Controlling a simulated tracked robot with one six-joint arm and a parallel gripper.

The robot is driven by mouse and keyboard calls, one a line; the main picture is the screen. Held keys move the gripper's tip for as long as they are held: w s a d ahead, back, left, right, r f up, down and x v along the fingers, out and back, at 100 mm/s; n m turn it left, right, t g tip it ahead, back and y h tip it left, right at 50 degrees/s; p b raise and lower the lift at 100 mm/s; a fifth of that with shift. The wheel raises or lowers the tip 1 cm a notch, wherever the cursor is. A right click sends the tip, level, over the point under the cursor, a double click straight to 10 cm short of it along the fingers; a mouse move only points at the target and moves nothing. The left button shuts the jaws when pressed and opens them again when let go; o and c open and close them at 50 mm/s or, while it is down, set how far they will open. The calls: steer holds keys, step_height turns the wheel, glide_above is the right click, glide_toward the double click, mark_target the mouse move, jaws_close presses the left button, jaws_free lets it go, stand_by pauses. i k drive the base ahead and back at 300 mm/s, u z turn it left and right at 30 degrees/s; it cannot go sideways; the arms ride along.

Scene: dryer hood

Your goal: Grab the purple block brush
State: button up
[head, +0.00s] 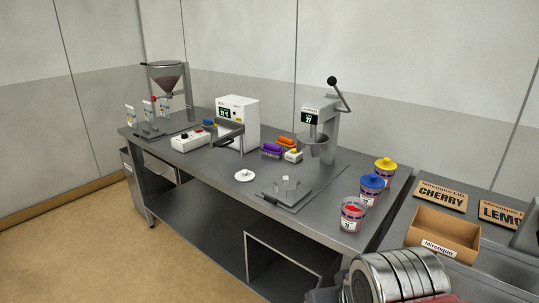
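The purple block brush (270,150) lies on the grey worktable, near the middle of its back half. It is small in the view, and its bristles cannot be made out. An orange block (286,142) of similar shape lies just behind it to the right. A small white box with a yellow top (293,155) stands close to its right. My gripper is not in view; only a ridged metal part that looks like my arm shows at the bottom right, far from the brush.
A white instrument (238,118) stands behind left of the brush, and a lever press (322,122) to its right. A white disc (244,175) lies in front. Lidded jars (372,187) and a cardboard box (443,233) are on the right. The table's front edge is mostly clear.

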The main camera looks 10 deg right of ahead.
mark_target(271, 150)
steer(key=u, duration=0.3)
steer(key=k, duration=0.8)
steer(key=u, duration=0.6)
steer(key=k, duration=0.5)
steer(key=u, duration=0.5)
steer(key=i, duration=1)
steer(key=u, duration=0.4)
steer(key=i, duration=2.2)
steer(key=z, duration=0.5)
steer(key=i, duration=0.6)
steer(key=z, duration=0.5)
